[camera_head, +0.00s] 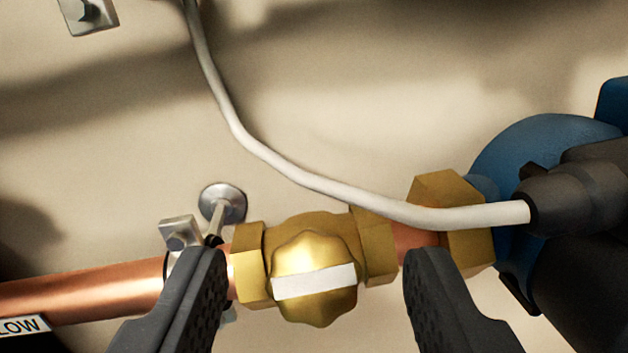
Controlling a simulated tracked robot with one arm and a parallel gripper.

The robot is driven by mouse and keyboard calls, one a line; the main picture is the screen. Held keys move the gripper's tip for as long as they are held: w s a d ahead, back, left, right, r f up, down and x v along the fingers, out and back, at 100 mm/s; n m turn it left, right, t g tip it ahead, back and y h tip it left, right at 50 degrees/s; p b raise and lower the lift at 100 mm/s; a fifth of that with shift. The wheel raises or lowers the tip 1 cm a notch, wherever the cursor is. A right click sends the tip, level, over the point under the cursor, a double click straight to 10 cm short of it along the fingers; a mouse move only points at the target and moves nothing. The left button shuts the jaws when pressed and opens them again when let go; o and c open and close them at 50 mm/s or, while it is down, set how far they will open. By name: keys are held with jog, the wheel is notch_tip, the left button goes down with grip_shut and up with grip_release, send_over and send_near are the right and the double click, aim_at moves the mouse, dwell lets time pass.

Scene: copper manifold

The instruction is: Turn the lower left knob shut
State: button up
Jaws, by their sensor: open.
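A brass knob (308,258) with a white stripe across its face sits on a brass valve body (377,247) in the copper pipe. The stripe runs nearly along the pipe, its right end slightly higher. My gripper (316,268) is open, with one black finger to the left of the knob and one to the right. Clear gaps show between the knob and both fingers. The fingers overlap the pipe in the picture; their depth relative to the knob is hard to tell. No other knob is in view, so I cannot confirm which knob this is.
The copper pipe (95,289) runs left, with a label (22,327) ending in "LOW". A metal clamp (181,236) holds it near the wall. A grey cable (300,176) curves above the knob to a blue and black pump (540,165) at right. The wall above is mostly bare.

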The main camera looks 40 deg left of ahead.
aim_at(314, 276)
jog(key=shift+x, duration=1.3)
jog(key=shift+c, duration=0.3)
jog(key=c, duration=0.9)
jog(key=shift+d, duration=0.15)
jog(key=shift+c, duration=0.2)
